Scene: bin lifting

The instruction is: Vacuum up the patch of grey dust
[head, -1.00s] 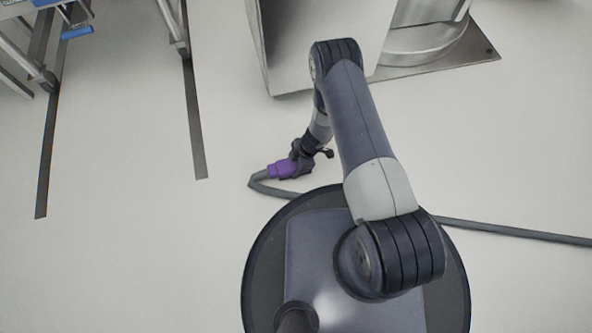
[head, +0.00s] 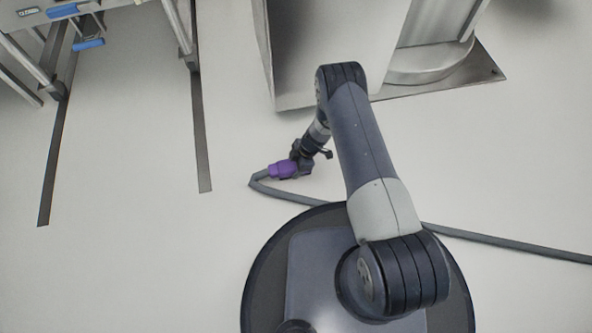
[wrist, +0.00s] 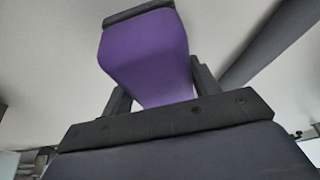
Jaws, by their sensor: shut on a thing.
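My gripper (head: 297,164) is shut on the purple handle of the vacuum hose (head: 283,170), low over the floor and left of my arm. In the wrist view the purple handle (wrist: 150,55) sits between the two dark fingers of my gripper (wrist: 160,95). The grey hose (head: 290,194) bends back from the handle and runs right, past my round base, to the picture's edge. It also crosses the upper right of the wrist view (wrist: 275,40). I cannot make out the grey dust in any view.
A metal cabinet (head: 300,60) and a round steel column on a floor plate (head: 440,80) stand at the top. A metal frame with blue parts (head: 88,43) is at the top left. Dark strips (head: 201,140) mark the pale floor.

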